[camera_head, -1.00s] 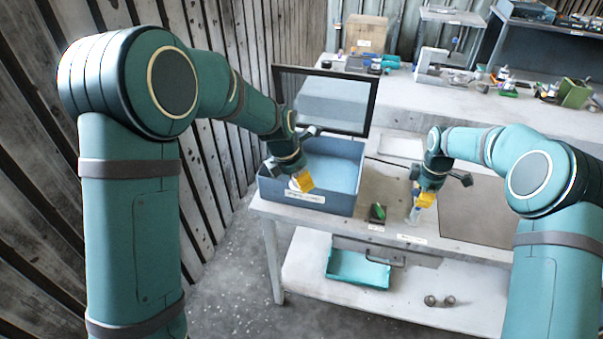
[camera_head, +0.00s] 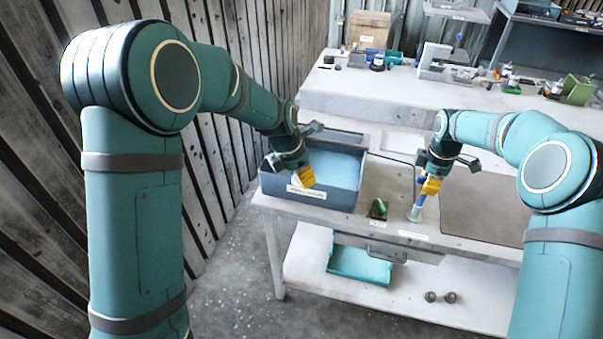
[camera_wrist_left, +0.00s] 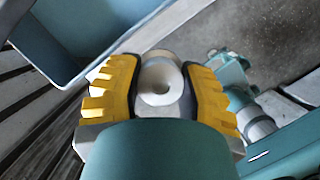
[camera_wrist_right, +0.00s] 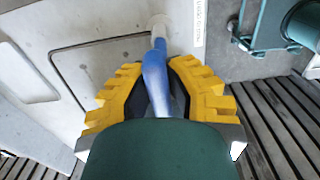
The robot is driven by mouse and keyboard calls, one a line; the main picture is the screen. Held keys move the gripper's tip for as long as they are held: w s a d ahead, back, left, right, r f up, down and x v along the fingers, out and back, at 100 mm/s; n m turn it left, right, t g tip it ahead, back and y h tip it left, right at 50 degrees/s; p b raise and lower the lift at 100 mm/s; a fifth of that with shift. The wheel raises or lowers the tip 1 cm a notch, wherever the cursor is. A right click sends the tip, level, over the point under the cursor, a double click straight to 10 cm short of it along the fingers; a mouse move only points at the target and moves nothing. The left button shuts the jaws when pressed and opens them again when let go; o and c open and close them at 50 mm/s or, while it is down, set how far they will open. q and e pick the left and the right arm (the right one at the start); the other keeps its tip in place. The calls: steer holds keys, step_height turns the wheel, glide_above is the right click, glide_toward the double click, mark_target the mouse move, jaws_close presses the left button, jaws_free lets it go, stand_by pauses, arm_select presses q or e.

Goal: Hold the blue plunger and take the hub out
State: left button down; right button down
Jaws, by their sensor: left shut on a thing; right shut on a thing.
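My right gripper (camera_head: 430,187) is shut on the blue plunger (camera_wrist_right: 155,75). The plunger slants from between the yellow fingers down to a pale round end piece (camera_wrist_right: 159,27) at the table top. In the head view the blue plunger (camera_head: 421,201) shows just below the fingers. My left gripper (camera_head: 304,179) is over the front wall of the blue-grey box.
The blue-grey box (camera_head: 300,205) stands on the table's left end. A small green part (camera_head: 379,208) sits between the grippers. A dark flat plate (camera_head: 485,212) lies to the right.

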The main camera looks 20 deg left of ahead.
steer(key=shift+r, duration=0.5)
steer(key=c, duration=1)
jaws_free()
steer(key=shift+o, duration=0.2)
step_height(320, 180, up, 12)
